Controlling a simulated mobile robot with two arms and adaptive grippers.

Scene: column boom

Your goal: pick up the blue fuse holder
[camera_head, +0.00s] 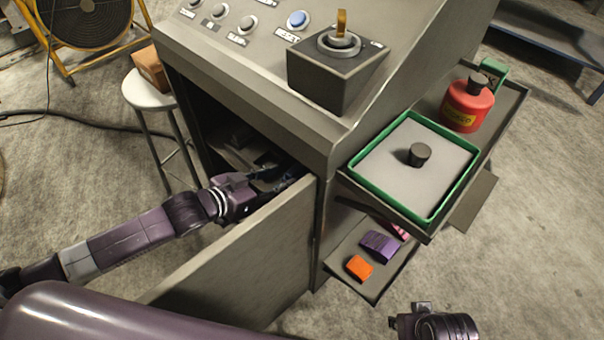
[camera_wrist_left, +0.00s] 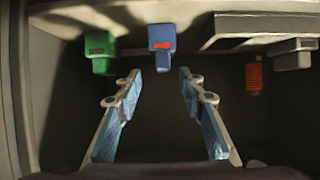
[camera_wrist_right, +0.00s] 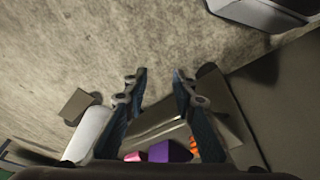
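The blue fuse holder (camera_wrist_left: 161,45) shows in the left wrist view, at the top centre inside the dark cabinet, with a small red patch on its front. My left gripper (camera_wrist_left: 158,78) is open, and the holder lies ahead of the gap between its fingertips, apart from them. In the head view my left gripper (camera_head: 262,176) reaches into the cabinet opening behind the open door; the holder cannot be made out there. My right gripper (camera_wrist_right: 160,78) is open and empty above the floor, outside the cabinet.
A green holder (camera_wrist_left: 100,50) is left of the blue one; a grey one (camera_wrist_left: 292,53) and an orange ribbed part (camera_wrist_left: 254,76) are to the right. The open cabinet door (camera_head: 245,260) stands beside my left arm. A lower side shelf (camera_head: 345,270) holds purple, orange and pink blocks.

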